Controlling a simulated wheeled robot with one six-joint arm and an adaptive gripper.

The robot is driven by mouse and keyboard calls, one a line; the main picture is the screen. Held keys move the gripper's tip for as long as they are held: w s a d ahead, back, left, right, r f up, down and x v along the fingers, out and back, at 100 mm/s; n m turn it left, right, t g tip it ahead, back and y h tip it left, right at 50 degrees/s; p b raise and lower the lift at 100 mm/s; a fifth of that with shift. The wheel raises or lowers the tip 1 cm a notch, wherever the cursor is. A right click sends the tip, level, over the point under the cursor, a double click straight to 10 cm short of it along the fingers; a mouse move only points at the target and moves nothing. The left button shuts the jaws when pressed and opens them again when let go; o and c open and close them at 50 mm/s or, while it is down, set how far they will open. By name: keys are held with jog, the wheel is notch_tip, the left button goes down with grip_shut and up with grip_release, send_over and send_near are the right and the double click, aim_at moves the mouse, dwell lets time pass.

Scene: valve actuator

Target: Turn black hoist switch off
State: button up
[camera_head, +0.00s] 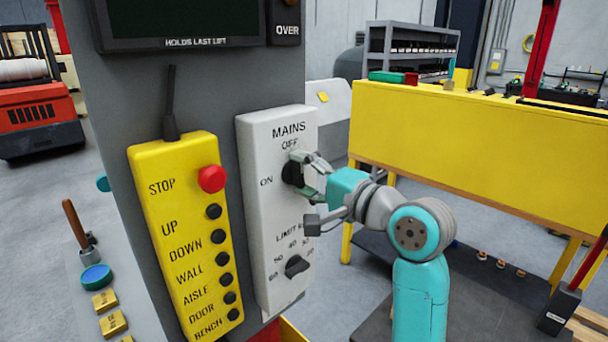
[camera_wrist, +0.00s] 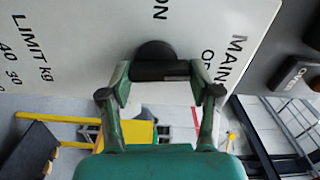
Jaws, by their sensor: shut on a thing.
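The black MAINS switch (camera_head: 291,172) is a rotary knob on a white panel (camera_head: 255,145), with OFF printed above it and ON to its left. My gripper (camera_head: 300,174) reaches it from the right. In the wrist view, the two green fingers of my gripper (camera_wrist: 160,76) are shut on the black knob (camera_wrist: 153,51), one at each end of its bar. The bar lies left to right in that view, its pale-marked right end toward the OFF label. The fingers partly hide the knob in the head view.
A black LIMIT kg knob (camera_head: 296,266) sits lower on the white panel. A yellow pendant (camera_head: 180,220) with a red STOP button (camera_head: 212,179) and several black buttons hangs to the left. A yellow bench (camera_head: 450,150) stands behind my arm, with open floor between.

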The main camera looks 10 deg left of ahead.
jog(key=shift+m, duration=0.6)
jog(key=shift+w, duration=0.1)
jog(key=o, duration=1.1)
jog(key=shift+o, duration=0.2)
jog(key=shift+d, duration=0.1)
jog(key=v, duration=1.2)
